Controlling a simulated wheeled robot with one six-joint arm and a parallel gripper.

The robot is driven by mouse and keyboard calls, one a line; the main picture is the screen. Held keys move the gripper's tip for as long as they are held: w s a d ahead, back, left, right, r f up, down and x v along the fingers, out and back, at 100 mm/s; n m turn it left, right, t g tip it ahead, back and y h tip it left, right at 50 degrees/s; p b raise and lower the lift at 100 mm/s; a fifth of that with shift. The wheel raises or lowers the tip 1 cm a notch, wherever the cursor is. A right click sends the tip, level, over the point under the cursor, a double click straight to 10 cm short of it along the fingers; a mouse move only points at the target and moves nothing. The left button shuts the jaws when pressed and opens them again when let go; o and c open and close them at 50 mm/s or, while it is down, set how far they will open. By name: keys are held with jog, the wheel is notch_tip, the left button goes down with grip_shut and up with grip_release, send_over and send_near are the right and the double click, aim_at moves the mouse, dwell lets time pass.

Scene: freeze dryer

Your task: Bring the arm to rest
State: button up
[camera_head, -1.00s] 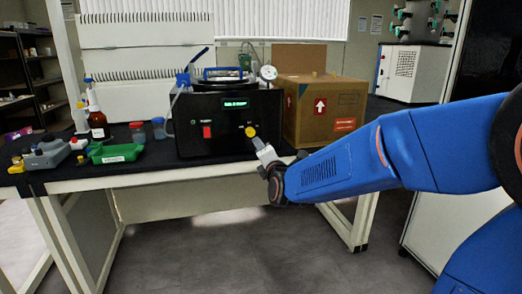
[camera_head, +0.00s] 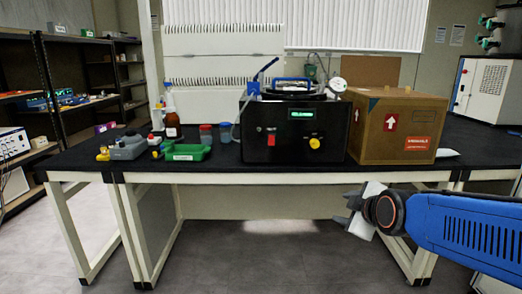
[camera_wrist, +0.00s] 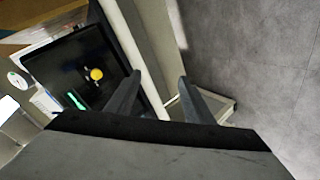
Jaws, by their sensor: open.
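My gripper (camera_head: 352,212) is in front of the bench at the right, below the table top, in the head view. It is apart from the bench and holds nothing. In the wrist view its two fingers (camera_wrist: 158,97) are spread with a gap between them. The black freeze dryer (camera_head: 292,132) stands on the bench, with a lit green display, a red switch and a yellow knob. It also shows tilted at the left of the wrist view (camera_wrist: 75,75).
A cardboard box (camera_head: 395,125) stands right of the dryer. A green tray (camera_head: 184,153), bottles and small items lie to the left on the black table top (camera_head: 220,168). Shelves (camera_head: 75,90) stand at the far left. The floor (camera_head: 240,260) before the bench is clear.

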jog(key=s+d+f+m+g, duration=0.1)
jog(key=s+m, duration=0.3)
jog(key=s, duration=0.4)
jog(key=s+d+f+m+g+h, duration=0.1)
jog(key=s+d+f+m+g, duration=0.1)
jog(key=s, duration=0.6)
jog(key=s+d+f+m+g, duration=0.2)
jog(key=s+f+m+g, duration=0.1)
jog(key=s+m, duration=0.4)
jog(key=shift+s+f+g, duration=0.4)
jog(key=shift+s+f, duration=0.25)
jog(key=shift+f, duration=0.1)
